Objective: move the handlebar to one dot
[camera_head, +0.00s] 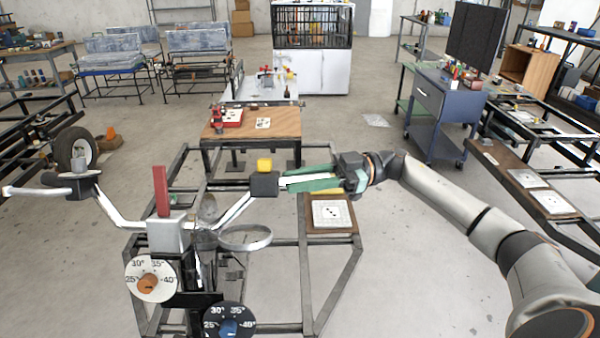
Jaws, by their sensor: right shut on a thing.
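The silver handlebar (128,222) spans the left half of the view. Its left end reaches the picture's left edge, and its right end lies in my right gripper (296,183). The green fingers are shut on that right end, one on each side of its pale grip. A black block with a yellow button (264,165) sits on the bar just left of the fingers. The bar's middle meets a grey clamp block (168,233) with an upright red lever (161,190). A white card (332,213) with several black dots lies on a board below my right gripper. My left gripper is out of view.
Two angle dials stand below the clamp, one with an orange knob (149,283) and one with a blue knob (230,329). A dark metal frame (345,275) surrounds the stand. A wooden table (283,122) stands behind. More dotted cards (555,202) lie at right. Open floor separates the benches.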

